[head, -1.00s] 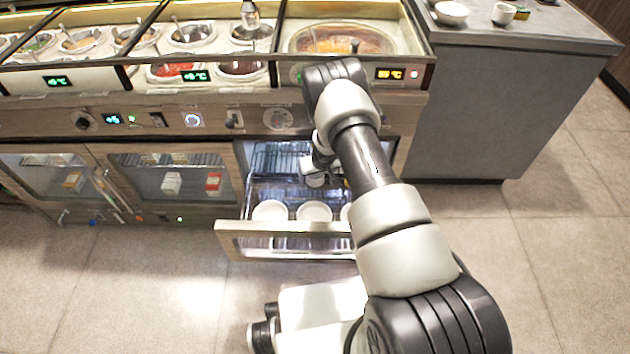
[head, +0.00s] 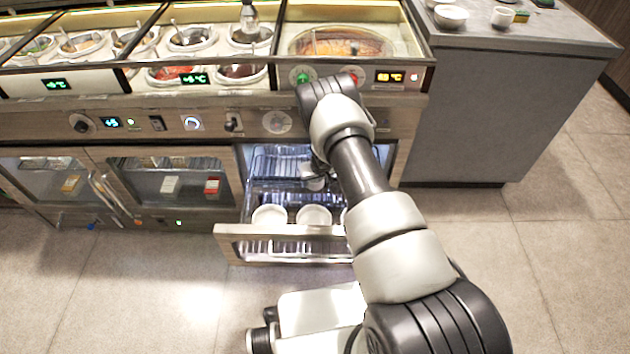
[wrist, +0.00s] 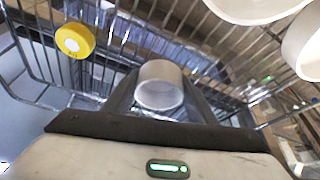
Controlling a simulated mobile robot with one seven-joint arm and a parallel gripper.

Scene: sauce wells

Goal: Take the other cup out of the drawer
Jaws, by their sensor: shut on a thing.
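A pale grey-white cup (wrist: 160,88) sits between the two dark fingers of my gripper (wrist: 162,100) in the wrist view. My gripper is shut on it. In the head view my gripper (head: 314,178) is inside the open drawer (head: 285,230), behind the white bowls, and partly hidden by my arm. I cannot tell from these views how far the cup is above the drawer floor.
White bowls (head: 313,215) stand along the drawer's front. A yellow round-topped item (wrist: 75,40) lies beside the wire rack in the wrist view. The counter with sauce wells overhangs the drawer. A grey side counter (head: 500,110) stands right, holding a small cup (head: 502,17).

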